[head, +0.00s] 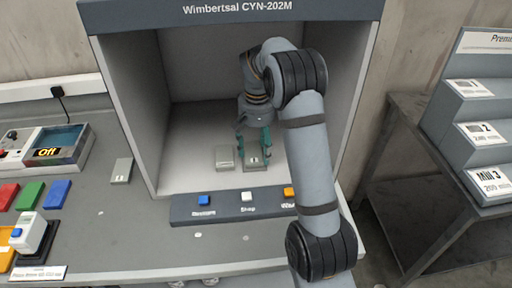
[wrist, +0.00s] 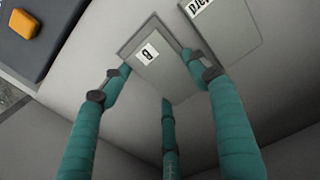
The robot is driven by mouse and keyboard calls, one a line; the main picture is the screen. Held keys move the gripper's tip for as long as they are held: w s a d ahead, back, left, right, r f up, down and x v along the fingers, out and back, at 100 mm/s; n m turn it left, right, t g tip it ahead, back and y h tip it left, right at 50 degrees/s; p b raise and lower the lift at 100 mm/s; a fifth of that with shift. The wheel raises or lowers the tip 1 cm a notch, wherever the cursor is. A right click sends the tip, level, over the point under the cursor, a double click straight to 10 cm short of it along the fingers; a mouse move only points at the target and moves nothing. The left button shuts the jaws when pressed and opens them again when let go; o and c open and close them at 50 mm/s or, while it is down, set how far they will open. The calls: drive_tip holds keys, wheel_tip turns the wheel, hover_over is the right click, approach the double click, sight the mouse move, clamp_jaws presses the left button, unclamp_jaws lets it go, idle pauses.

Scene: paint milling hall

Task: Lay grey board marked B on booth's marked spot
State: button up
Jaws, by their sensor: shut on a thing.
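The grey board marked B (wrist: 168,72) is between the fingers of my gripper (wrist: 158,68), inside the booth (head: 185,175). In the head view the board (head: 254,168) is low at the booth floor, and the fingers (head: 254,155) point down at it. A darker grey border shows along the board's edge in the wrist view; I cannot tell whether it is the marked spot. A second grey board (head: 224,158) lies just left of it, and its label, ending in "ard", is partly cut off in the wrist view (wrist: 228,22). My gripper is shut on board B.
A button panel (head: 225,210) with blue, white and orange buttons runs along the booth's front. Another grey board (head: 122,170) lies on the counter left of the booth. The booth walls are close around my arm.

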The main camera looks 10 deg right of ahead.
sight(256, 152)
drive_tip(key=shift+f, duration=0.3)
drive_tip(key=o, duration=1)
drive_tip(key=shift+o, duration=0.7)
drive_tip(key=shift+r, duration=0.15)
drive_tip(key=shift+r, duration=2.15)
